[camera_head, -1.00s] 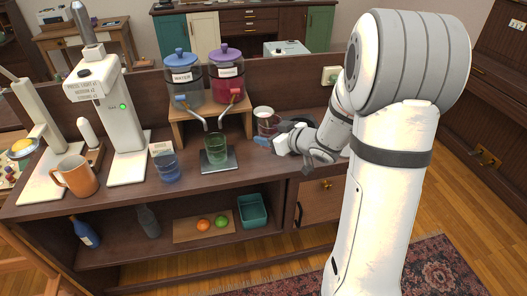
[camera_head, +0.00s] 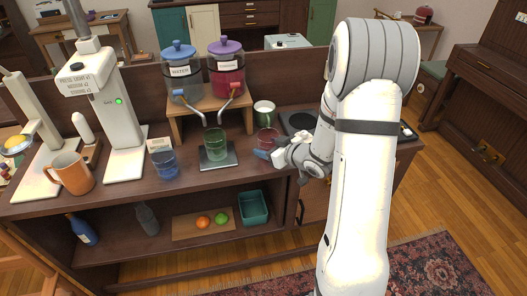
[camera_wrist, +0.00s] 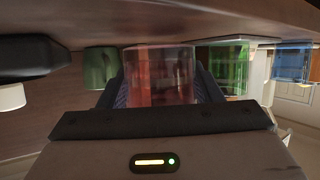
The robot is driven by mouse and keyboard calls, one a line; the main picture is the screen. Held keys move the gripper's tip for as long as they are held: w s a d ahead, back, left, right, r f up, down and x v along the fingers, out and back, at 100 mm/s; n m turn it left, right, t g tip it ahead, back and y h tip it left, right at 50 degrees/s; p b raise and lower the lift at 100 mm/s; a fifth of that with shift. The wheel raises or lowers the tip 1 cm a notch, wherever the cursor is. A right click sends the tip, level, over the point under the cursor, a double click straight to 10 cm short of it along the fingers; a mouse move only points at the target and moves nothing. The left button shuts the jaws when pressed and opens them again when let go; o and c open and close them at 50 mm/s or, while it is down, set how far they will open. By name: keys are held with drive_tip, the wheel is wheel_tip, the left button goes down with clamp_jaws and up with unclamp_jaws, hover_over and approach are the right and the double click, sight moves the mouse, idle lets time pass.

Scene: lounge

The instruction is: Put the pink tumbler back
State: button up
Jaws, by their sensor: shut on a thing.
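The pink tumbler (camera_head: 267,138) is a clear reddish glass near the middle of the counter. In the wrist view the tumbler (camera_wrist: 160,72) sits between the two dark blue fingers. My gripper (camera_head: 264,152) is shut on it from the front right; its near finger hides the tumbler's lower part in the head view. I cannot tell whether the tumbler's base touches the counter. A green tumbler (camera_head: 213,143) stands on a dark square plate (camera_head: 230,159) to the left, below the dispenser taps. A blue tumbler (camera_head: 164,163) stands farther left.
A green mug (camera_head: 264,114) stands just behind the pink tumbler. A dark round hob (camera_head: 299,121) lies to the right. Two dispensers, blue-lidded (camera_head: 180,75) and purple-lidded (camera_head: 227,75), stand on a wooden stand (camera_head: 176,128). An orange mug (camera_head: 72,174) is at the left.

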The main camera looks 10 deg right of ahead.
drive_tip(key=shift+f, duration=0.5)
drive_tip(key=shift+f, duration=0.2)
drive_tip(key=o, duration=1.2)
drive_tip(key=shift+c, duration=0.2)
